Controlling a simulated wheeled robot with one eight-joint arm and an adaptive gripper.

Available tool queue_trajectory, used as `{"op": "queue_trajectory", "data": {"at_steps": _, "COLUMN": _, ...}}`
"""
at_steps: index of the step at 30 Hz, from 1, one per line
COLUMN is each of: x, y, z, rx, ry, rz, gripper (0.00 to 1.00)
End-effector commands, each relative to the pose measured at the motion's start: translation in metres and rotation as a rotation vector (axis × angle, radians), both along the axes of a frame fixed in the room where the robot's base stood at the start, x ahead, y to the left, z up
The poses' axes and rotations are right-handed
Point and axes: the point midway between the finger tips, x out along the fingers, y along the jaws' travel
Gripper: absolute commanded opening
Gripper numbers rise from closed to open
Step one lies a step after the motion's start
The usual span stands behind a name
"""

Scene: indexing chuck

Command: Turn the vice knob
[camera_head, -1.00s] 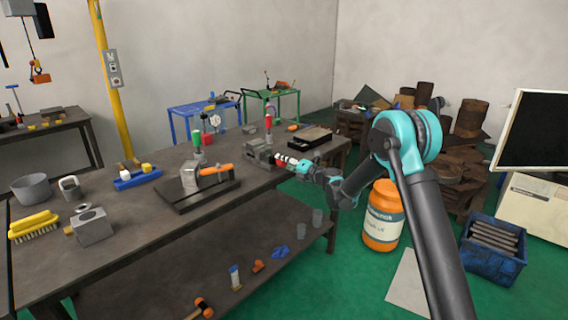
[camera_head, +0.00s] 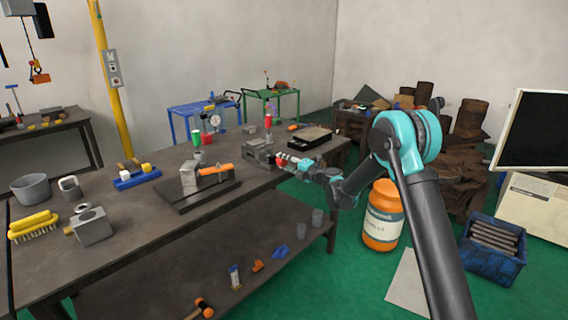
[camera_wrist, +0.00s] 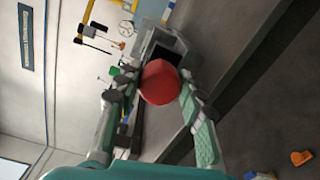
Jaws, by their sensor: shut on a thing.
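The vice (camera_head: 260,152) is a small grey block on the workbench near its right end. Its red knob (camera_head: 283,159) faces my arm. In the wrist view the red knob (camera_wrist: 159,82) is large and round, with the grey vice body (camera_wrist: 160,45) behind it. My gripper (camera_head: 290,161) is at the knob, at the bench's front edge. In the wrist view my gripper (camera_wrist: 158,95) has one finger on each side of the knob and is shut on it. The far side of the knob is hidden.
The workbench (camera_head: 140,228) also holds a black tray (camera_head: 309,138) behind the vice and a clamp fixture with an orange handle (camera_head: 215,170) to the left. An orange container (camera_head: 382,215) and a blue crate (camera_head: 492,250) stand on the green floor at the right.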

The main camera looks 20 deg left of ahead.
Motion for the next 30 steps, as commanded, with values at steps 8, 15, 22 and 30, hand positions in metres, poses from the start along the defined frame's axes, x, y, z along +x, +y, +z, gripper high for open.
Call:
{"op": "queue_trajectory", "data": {"at_steps": 8, "x": 0.000, "y": 0.000, "z": -0.001, "rx": -0.002, "ry": -0.001, "rz": 0.000, "gripper": 0.60}}
{"op": "queue_trajectory", "data": {"at_steps": 15, "x": 0.000, "y": 0.000, "z": 0.000, "rx": -0.002, "ry": -0.001, "rz": 0.000, "gripper": 0.60}}
{"op": "queue_trajectory", "data": {"at_steps": 22, "x": -0.002, "y": -0.008, "z": 0.000, "rx": -0.001, "ry": -0.001, "rz": -0.001, "gripper": 0.60}}
{"op": "queue_trajectory", "data": {"at_steps": 30, "x": -0.017, "y": -0.043, "z": 0.001, "rx": -0.001, "ry": -0.001, "rz": -0.002, "gripper": 0.60}}
